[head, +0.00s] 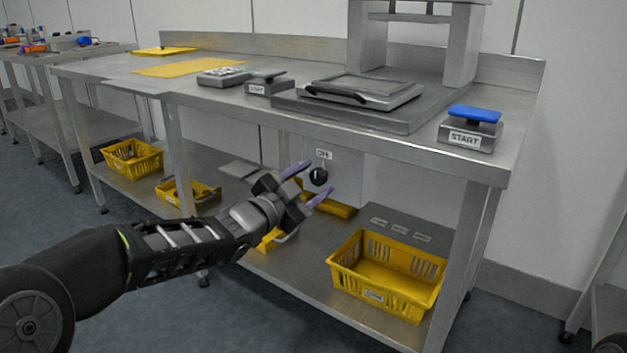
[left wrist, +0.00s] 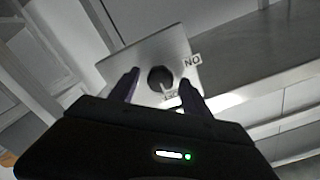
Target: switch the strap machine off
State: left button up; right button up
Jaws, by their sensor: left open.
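The strap machine's switch is a round black knob (head: 319,176) on a grey plate (head: 346,172) under the worktop. A small label (head: 323,154) sits above the knob; in the left wrist view a label reading "ON" (left wrist: 193,61) shows turned over. The knob (left wrist: 160,79) carries a light pointer mark in that view, near a second, partly hidden label. My left gripper (head: 308,184) is open, its purple-tipped fingers pointing at the knob. In the left wrist view the fingertips (left wrist: 159,88) stand either side of the knob; I cannot tell whether they touch it. My right gripper is not in view.
The steel worktop (head: 400,148) overhangs the knob. On it are a blue-topped START box (head: 470,130), a press with a handled plate (head: 362,92) and another START box (head: 268,84). A yellow crate (head: 388,273) stands on the lower shelf (head: 300,285).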

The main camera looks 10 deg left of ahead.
pick_arm(q)
jog(key=p+v, duration=0.1)
jog(key=v, duration=0.6)
jog(key=shift+s+p, duration=0.2)
jog(key=shift+p, duration=0.2)
